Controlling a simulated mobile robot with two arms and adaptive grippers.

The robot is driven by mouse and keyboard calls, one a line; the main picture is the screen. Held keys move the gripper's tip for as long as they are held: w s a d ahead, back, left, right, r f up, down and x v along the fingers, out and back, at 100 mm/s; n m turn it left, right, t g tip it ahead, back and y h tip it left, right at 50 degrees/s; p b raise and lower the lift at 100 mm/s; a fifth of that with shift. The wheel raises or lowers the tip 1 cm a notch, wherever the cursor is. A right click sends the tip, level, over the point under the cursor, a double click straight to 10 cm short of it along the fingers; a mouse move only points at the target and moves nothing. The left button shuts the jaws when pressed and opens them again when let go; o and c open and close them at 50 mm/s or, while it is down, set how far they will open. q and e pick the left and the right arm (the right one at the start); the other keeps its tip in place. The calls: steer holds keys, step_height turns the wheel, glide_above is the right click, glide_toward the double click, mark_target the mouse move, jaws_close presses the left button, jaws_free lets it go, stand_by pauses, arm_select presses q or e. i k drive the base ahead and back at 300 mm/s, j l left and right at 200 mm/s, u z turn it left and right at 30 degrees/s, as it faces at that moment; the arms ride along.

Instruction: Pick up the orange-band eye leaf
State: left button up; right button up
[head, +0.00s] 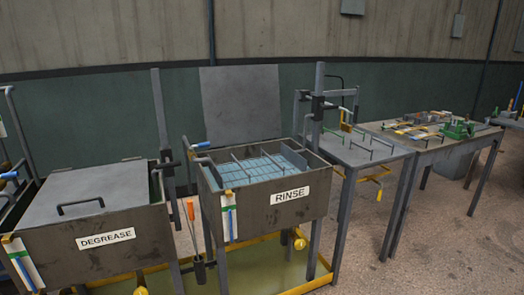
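I cannot pick out the orange-band eye leaf for certain. Several small flat pieces, some yellow or orange (411,130), lie on the far table (426,147) at the right, too small to tell apart. An orange and yellow piece (346,122) shows at the rack frame beside the rinse tank, and I cannot tell what it is. Neither of my grippers is in view.
The degrease tank (60,258) has its lid (85,195) down. The rinse tank (262,215) is open, its lid (241,104) upright, with a blue grid inside. A grey table (362,158) with upright bars stands right of it. Yellow rails run low; open floor (455,235) lies right.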

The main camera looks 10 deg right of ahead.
mark_target(405, 117)
steer(key=i+l+z, duration=0.2)
steer(key=l+z, duration=0.2)
steer(key=i+l+z, duration=0.3)
steer(key=z, duration=0.15)
steer(key=i+l+z, duration=0.4)
steer(key=i+z, duration=0.25)
steer(key=z, duration=0.2)
steer(key=i+l, duration=0.15)
steer(key=i, duration=0.75)
steer(key=i+l, duration=0.15)
steer(key=i, duration=0.8)
steer(key=i+l+u, duration=0.25)
steer(key=i, duration=0.2)
steer(key=i+l+u, duration=0.25)
steer(key=i, duration=0.2)
steer(key=j, duration=0.05)
